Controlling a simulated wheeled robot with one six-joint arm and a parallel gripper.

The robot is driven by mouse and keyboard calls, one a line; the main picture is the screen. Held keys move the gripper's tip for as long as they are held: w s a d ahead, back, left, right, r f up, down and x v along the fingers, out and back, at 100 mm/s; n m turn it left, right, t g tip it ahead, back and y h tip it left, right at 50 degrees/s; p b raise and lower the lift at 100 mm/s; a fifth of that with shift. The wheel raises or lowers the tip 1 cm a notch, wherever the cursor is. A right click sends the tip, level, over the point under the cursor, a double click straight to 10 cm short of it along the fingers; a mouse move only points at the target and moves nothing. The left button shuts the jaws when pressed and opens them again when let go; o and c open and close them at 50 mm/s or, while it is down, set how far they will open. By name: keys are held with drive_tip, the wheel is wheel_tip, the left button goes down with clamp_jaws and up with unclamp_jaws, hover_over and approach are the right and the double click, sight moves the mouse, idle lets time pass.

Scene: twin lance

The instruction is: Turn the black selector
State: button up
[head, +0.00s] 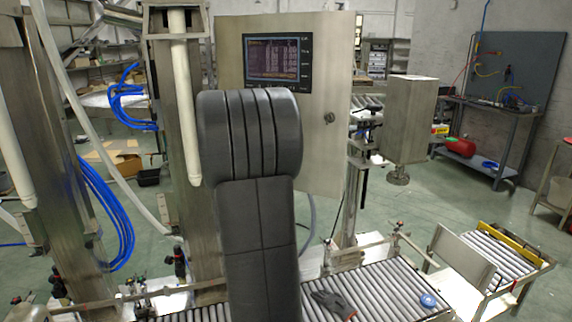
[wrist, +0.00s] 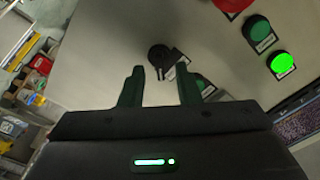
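The black selector (wrist: 160,56) shows in the wrist view, a round knob on the pale panel (wrist: 205,30). My gripper (wrist: 159,74) is open in the wrist view, with its two dark green fingers apart. The selector lies just beyond the fingertips, roughly between them in the picture. I see nothing held between the fingers, and I cannot tell whether either finger touches the knob. In the head view my dark arm covers part of the metal cabinet (head: 335,150), and neither the gripper nor the selector shows there.
Near the selector are a lit green button (wrist: 283,65), a darker green button (wrist: 258,29) and a red part at the top edge. The cabinet's screen (head: 277,62) is above my arm. A roller conveyor (head: 385,290) runs in front, with a dark glove (head: 333,303) on it.

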drive_tip(key=b+v, duration=0.1)
drive_tip(key=v, duration=1.1)
drive_tip(key=shift+s, duration=0.15)
drive_tip(key=p+x, duration=0.1)
drive_tip(key=x, duration=1.3)
drive_tip(key=shift+p, duration=0.3)
drive_tip(key=shift+s+a, duration=0.1)
drive_tip(key=shift+s, duration=0.05)
drive_tip(key=s+a+n+p, duration=0.5)
drive_tip(key=s+n, duration=0.4)
drive_tip(key=s, duration=0.2)
drive_tip(key=shift+s+a+p, duration=0.2)
drive_tip(key=shift+a+p, duration=0.15)
drive_tip(key=shift+a, duration=0.15)
idle(0.9)
